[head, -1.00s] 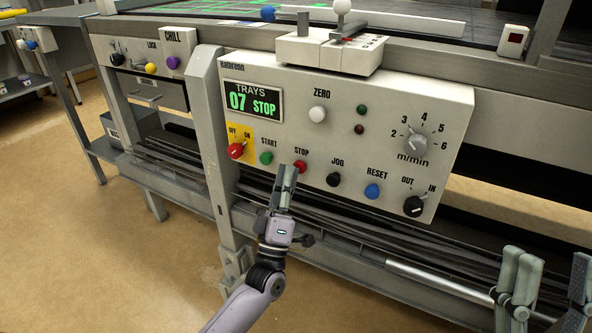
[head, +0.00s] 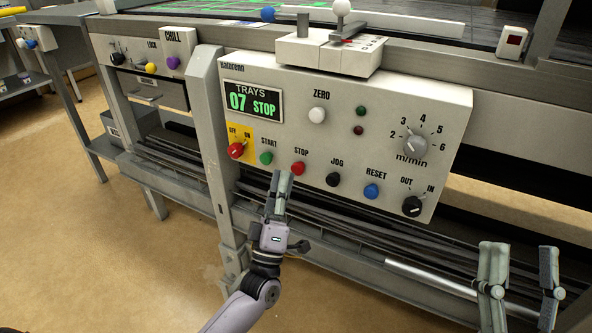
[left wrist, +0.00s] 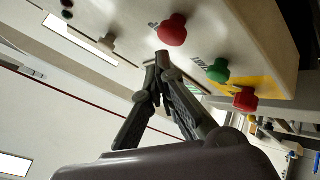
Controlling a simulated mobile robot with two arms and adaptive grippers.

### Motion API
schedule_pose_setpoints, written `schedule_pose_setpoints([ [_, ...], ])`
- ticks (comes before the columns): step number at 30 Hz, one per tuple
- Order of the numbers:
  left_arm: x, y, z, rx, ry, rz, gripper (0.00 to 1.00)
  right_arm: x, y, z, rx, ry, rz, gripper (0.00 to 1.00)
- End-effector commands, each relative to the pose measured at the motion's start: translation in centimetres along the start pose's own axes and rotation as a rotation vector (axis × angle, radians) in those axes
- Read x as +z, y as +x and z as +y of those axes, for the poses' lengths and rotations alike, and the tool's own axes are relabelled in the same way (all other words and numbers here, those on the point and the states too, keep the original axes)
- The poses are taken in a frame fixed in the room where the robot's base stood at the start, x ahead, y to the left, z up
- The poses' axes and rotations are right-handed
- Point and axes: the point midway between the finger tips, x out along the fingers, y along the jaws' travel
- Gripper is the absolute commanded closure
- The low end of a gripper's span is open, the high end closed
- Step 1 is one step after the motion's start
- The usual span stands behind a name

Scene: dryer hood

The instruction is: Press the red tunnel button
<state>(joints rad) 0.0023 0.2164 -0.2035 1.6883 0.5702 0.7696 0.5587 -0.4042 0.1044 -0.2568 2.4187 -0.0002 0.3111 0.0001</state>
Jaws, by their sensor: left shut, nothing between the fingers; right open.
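The red STOP button (head: 298,168) is a round cap on the white control panel (head: 440,120), between the green START button (head: 267,158) and the black JOG button (head: 333,180). My left gripper (head: 281,178) is shut and empty, pointing up just below and left of the STOP button, apart from it in the picture. In the left wrist view the red STOP button (left wrist: 172,30) stands just beyond the closed fingertips (left wrist: 156,70). My right gripper (head: 520,262) is open and empty at the lower right.
The panel display (head: 252,101) reads TRAYS 07 STOP. A red OFF/ON knob (head: 236,150) sits left of START. A blue RESET button (head: 371,191) and black OUT/IN knob (head: 412,206) are to the right. Grey rails (head: 330,230) run below the panel.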

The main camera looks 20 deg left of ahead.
Motion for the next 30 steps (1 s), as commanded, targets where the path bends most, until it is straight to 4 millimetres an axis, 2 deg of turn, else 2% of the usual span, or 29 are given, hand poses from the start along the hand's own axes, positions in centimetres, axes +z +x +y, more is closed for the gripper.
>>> schedule_pose_setpoints([
  [5,-0.1,-0.2,0.1,-0.001,0.000,-0.001,1.00,0.1,0.1,0.0,0.000,-0.001,-0.012,0.54],
  [17,-1.3,-1.7,1.3,-0.001,0.000,-0.001,1.00,4.2,-0.4,0.5,0.010,-0.010,-0.241,0.54],
  [30,-2.5,-3.4,2.5,-0.001,0.000,0.000,1.00,7.8,-1.8,1.1,0.021,-0.019,-0.459,0.54],
])
